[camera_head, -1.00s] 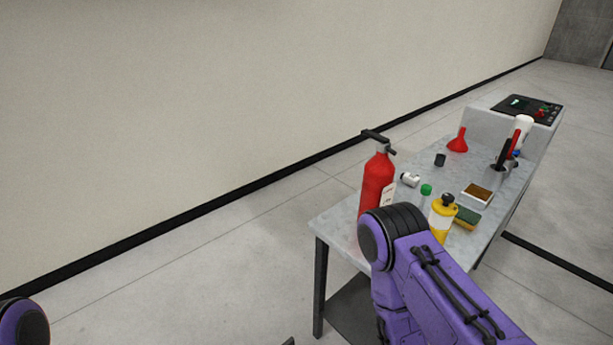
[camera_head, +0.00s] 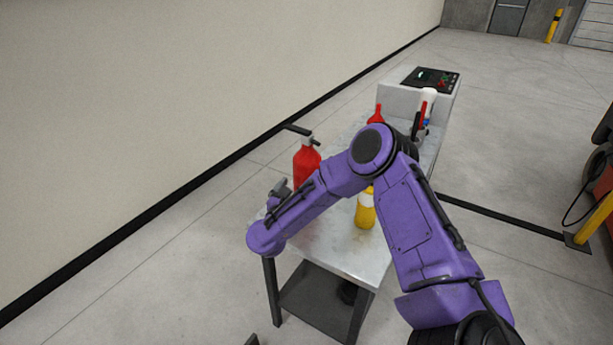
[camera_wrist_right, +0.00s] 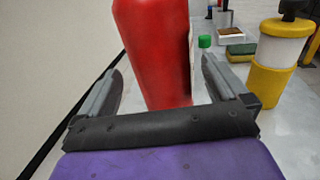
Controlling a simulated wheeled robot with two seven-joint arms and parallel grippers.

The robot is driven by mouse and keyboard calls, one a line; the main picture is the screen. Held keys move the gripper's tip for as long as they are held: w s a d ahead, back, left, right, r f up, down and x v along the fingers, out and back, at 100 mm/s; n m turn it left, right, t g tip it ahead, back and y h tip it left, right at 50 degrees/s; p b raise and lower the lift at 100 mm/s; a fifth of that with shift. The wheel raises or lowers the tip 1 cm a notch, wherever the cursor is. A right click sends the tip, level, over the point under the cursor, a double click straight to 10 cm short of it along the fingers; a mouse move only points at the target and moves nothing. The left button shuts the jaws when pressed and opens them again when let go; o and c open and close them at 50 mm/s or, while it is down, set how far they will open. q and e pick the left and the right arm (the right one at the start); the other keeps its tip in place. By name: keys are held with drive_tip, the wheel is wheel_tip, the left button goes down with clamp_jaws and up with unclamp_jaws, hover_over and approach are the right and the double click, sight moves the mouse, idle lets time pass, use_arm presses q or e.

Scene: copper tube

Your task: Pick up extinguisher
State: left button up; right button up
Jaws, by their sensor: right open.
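The red extinguisher (camera_head: 305,165) stands upright near the left end of the grey table, with its black handle on top. My right arm covers its lower part in the head view. In the right wrist view the extinguisher body (camera_wrist_right: 157,55) fills the middle, its top cut off. My right gripper (camera_wrist_right: 162,85) is open, with one finger on each side of the extinguisher's lower part; I cannot tell whether they touch it. In the head view this gripper (camera_head: 279,190) shows only partly, beside the extinguisher. My left gripper is not in view.
The table (camera_head: 350,255) also holds a yellow bottle (camera_head: 365,210), which stands right of the gripper in the wrist view (camera_wrist_right: 275,65). A green-capped item (camera_wrist_right: 204,41) and a sponge (camera_wrist_right: 241,49) are behind. A red funnel (camera_head: 376,115) is farther back. A wall runs along the left.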

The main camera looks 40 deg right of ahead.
drive_tip(key=p+x, duration=0.2)
drive_tip(key=x, duration=0.4)
drive_tip(key=shift+d+f, duration=0.2)
drive_tip(key=shift+d, duration=0.15)
drive_tip(key=shift+w, duration=0.1)
drive_tip(key=c, duration=1.5)
drive_tip(key=shift+w, duration=0.1)
drive_tip(key=shift+c, duration=1.3)
drive_tip(key=shift+r, duration=0.15)
